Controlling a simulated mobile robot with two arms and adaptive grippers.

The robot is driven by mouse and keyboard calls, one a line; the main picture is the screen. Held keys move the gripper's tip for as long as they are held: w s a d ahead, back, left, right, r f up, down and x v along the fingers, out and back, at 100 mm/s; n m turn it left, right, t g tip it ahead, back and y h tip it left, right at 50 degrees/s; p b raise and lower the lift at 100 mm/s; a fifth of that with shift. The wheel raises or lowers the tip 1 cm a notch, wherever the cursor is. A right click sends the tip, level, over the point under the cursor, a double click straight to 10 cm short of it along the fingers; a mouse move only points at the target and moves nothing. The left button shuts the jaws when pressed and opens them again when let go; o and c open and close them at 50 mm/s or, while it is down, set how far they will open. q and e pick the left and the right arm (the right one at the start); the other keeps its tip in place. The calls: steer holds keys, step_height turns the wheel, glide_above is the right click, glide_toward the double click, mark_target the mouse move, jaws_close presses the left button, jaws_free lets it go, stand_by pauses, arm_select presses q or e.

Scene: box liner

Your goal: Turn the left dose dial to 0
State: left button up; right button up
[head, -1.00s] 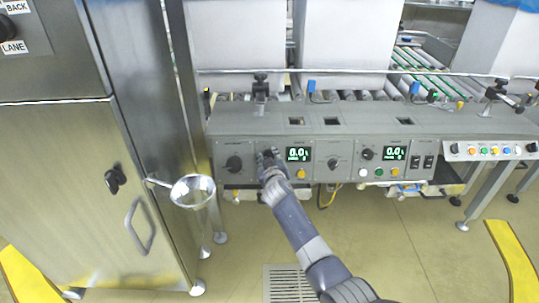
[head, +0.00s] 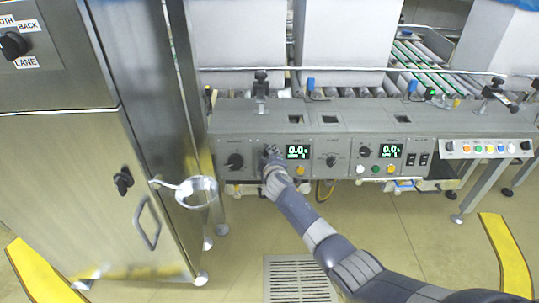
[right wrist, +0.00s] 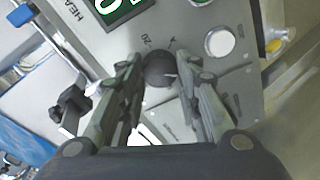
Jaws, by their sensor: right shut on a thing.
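The left dose dial, a small dark round knob (right wrist: 160,68), sits on the grey panel beside the left display. My right gripper (right wrist: 162,66) has its fingers on either side of the knob and is shut on it; a white mark shows on the knob's right side, and scale figures are printed around it. In the head view the right gripper (head: 270,156) covers most of this dial, so its pointer is hidden there. The left green display (head: 298,152) reads 0.0. My left gripper is not in view.
A second dial (head: 364,152) stands beside the right display (head: 390,151), which also appears to read 0.0. A black knob (head: 234,161) is left of my gripper. A white button (right wrist: 218,42) lies close to my fingers. A steel cabinet (head: 75,180) stands at the left.

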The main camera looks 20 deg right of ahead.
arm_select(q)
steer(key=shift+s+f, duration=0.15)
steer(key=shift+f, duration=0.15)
arm_select(e)
steer(key=shift+r, duration=0.1)
steer(key=o, duration=1.1)
steer(key=shift+s, duration=0.1)
steer(key=shift+v, duration=5.9)
